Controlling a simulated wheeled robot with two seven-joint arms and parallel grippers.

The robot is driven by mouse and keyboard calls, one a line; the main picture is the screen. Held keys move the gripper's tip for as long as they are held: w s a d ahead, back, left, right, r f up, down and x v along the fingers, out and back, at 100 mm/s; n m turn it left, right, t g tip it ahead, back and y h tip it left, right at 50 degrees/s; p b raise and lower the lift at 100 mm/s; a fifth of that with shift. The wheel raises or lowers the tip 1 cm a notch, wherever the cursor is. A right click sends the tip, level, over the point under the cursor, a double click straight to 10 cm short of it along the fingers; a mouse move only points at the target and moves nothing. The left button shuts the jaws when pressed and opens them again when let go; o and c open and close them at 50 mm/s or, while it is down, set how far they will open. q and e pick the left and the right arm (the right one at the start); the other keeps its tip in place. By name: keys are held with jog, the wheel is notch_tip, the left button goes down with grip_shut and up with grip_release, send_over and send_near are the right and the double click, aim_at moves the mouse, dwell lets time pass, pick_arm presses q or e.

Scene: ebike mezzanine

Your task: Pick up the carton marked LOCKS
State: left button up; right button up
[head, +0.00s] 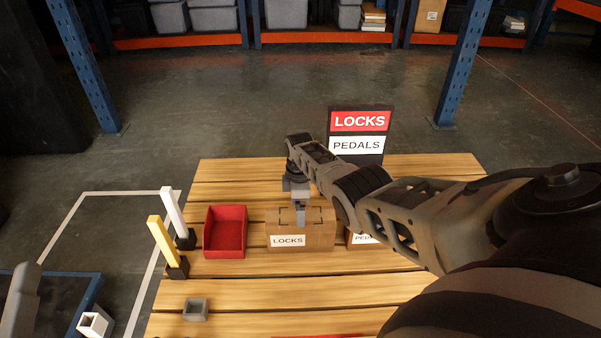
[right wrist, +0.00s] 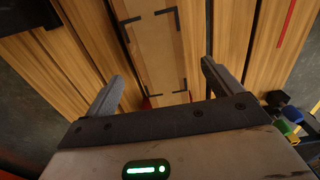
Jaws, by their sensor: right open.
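The brown carton marked LOCKS (head: 317,240) stands on the slatted wooden table, its white label facing me. My right gripper (head: 300,218) points down over this carton, close to its top; I cannot tell whether it touches. In the right wrist view, the open fingers (right wrist: 162,74) are spread with nothing gripped, and the carton's top (right wrist: 154,48) with black corner marks lies below, between the finger lines. A second carton labelled PEDALS (head: 362,239) stands just right of it, mostly hidden by my right arm. My left gripper is not seen.
A red tray (head: 225,251) sits just left of the carton. A white post (head: 172,212) and a yellow post (head: 162,240) stand at the table's left side. A small grey square cup (head: 195,311) lies nearer. A LOCKS/PEDALS sign (head: 358,122) stands behind.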

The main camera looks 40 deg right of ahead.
aim_at(300, 230)
notch_tip(300, 230, down, 4)
jog(key=b, duration=0.2)
jog(key=shift+b, duration=0.3)
jog(key=shift+r, duration=0.1)
jog(key=c, duration=1.8)
jog(key=shift+d+r, duration=0.1)
grip_shut()
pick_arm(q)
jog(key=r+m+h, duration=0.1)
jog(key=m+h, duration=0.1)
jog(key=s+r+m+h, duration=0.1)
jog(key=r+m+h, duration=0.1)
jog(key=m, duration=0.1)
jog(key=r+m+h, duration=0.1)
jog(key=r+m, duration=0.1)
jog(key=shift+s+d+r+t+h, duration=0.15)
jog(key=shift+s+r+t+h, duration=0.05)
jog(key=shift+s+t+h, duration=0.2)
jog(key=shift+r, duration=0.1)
pick_arm(e)
jog(key=shift+r, duration=0.15)
